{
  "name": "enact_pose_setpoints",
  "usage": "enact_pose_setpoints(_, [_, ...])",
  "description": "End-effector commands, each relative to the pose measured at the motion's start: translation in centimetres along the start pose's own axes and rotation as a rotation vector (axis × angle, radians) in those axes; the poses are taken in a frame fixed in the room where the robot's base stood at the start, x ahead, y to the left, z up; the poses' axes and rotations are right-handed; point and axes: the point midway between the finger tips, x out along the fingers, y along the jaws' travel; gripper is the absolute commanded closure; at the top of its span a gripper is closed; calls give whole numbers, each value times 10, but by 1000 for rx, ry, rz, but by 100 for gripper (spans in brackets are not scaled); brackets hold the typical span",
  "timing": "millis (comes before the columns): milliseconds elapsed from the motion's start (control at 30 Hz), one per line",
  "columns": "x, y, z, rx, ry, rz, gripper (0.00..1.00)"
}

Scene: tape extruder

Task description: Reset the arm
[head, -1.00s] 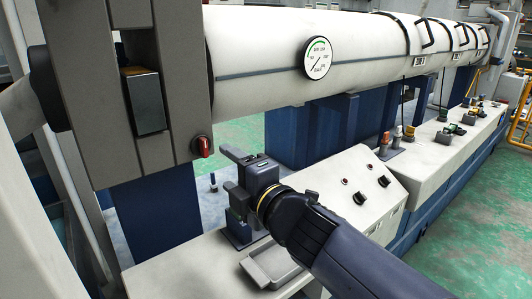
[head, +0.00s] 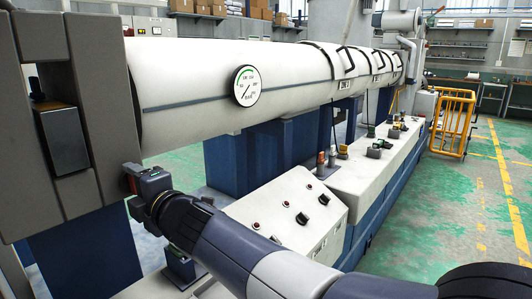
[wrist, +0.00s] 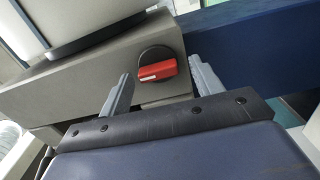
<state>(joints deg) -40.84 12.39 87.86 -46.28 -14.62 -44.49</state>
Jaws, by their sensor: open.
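My gripper (wrist: 163,82) is open in the wrist view, its two grey fingers apart. A red rotary switch (wrist: 158,70) on a round black base sits on the grey block (wrist: 60,95), beyond and between the fingertips in that view. I see nothing held. In the head view my gripper (head: 135,182) is at the lower right corner of the grey die block (head: 100,100), and my arm reaches in from the lower right. The red switch shows only as a small bit of red there, mostly hidden by my gripper.
The long white barrel (head: 200,80) with a round gauge (head: 247,86) runs to the back right. A sloped control panel (head: 290,215) with knobs stands below my arm's far side. Yellow railings (head: 455,120) stand at right. Green floor (head: 490,200) is open there.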

Motion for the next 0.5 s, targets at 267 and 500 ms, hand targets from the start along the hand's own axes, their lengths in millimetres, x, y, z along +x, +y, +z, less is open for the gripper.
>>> enact_pose_setpoints(267, [-2, 1, 0, 0, 0, 1, 38])
enact_pose_setpoints(500, [-25, 2, 0, -3, -1, 1, 38])
